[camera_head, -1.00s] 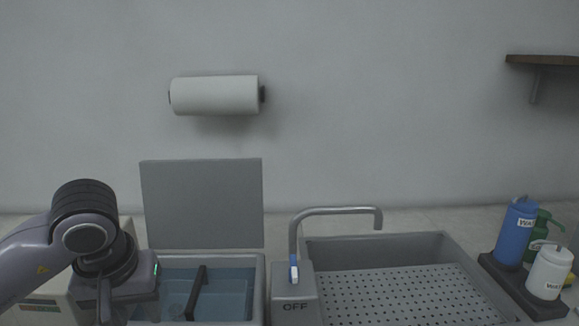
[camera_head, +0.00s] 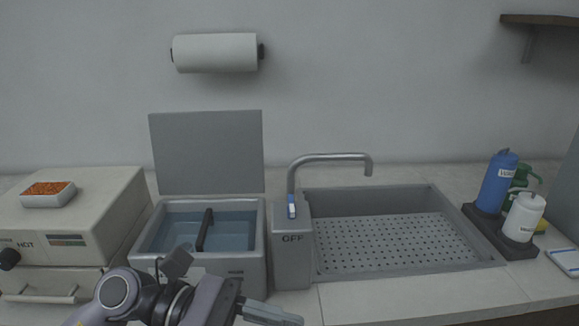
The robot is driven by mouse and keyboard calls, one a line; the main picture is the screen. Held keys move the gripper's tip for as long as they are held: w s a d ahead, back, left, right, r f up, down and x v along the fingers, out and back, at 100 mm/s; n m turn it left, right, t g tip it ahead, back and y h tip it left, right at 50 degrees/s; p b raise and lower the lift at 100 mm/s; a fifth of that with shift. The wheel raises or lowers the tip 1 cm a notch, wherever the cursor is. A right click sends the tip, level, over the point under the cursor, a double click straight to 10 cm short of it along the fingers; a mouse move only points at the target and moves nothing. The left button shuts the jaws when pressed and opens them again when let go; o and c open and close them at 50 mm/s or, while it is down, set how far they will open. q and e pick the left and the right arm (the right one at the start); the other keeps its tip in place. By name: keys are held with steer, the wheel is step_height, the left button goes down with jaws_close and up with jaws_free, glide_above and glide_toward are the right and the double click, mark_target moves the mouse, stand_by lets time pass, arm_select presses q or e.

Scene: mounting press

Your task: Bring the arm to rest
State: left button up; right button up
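My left arm comes in at the bottom left, and its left gripper (camera_head: 272,313) points right, low in front of the open water bath (camera_head: 146,250) and the counter. Its fingers are seen from the side near the lower picture edge, so I cannot tell whether they are apart. No object shows in them. The arm's dark wrist overlaps the front of the bath in the picture. My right gripper is not in view.
A beige HOT unit (camera_head: 95,225) carries a white tray (camera_head: 48,200) of orange bits. The sink (camera_head: 440,210), its tap (camera_head: 330,157) and the OFF box (camera_head: 293,262) stand right of centre. Bottles (camera_head: 498,185) stand farther right. The front counter (camera_head: 420,297) is clear.

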arm_select(q)
steer(key=w+a+r+n+t+h, duration=0.1)
steer(key=w+n+t+h, duration=0.15)
steer(key=n+t, duration=0.45)
steer(key=w+a+r+n+t+h, duration=0.1)
steer(key=w+a+n+t+h, duration=0.2)
steer(key=n, duration=0.7)
steer(key=w+a+f+n+t+y, duration=0.25)
steer(key=f+n+t+y, duration=0.3)
steer(key=n, duration=0.55)
steer(key=w+a+f+n+t+y, duration=0.1)
steer(key=a+f+n+t+y, duration=0.4)
steer(key=n, duration=0.6)
steer(key=s+a+f+n+g+y, duration=0.2)
steer(key=s+f+n+y, duration=0.1)
steer(key=f, duration=0.4)
steer(key=s+a+f+n+g+y, duration=0.2)
steer(key=s+f+n, duration=0.3)
steer(key=f+n, duration=0.3)
steer(key=s+a+f+n+g+y, duration=0.2)
steer(key=s+a+f+n+y, duration=0.1)
steer(key=f+n, duration=0.3)
step_height(320, 180, down, 2)
steer(key=shift+s+g+y, duration=0.35)
steer(key=shift+s+y, duration=0.15)
steer(key=shift+s, duration=0.15)
steer(key=shift+c, duration=0.4)
steer(key=shift+c, duration=1.1)
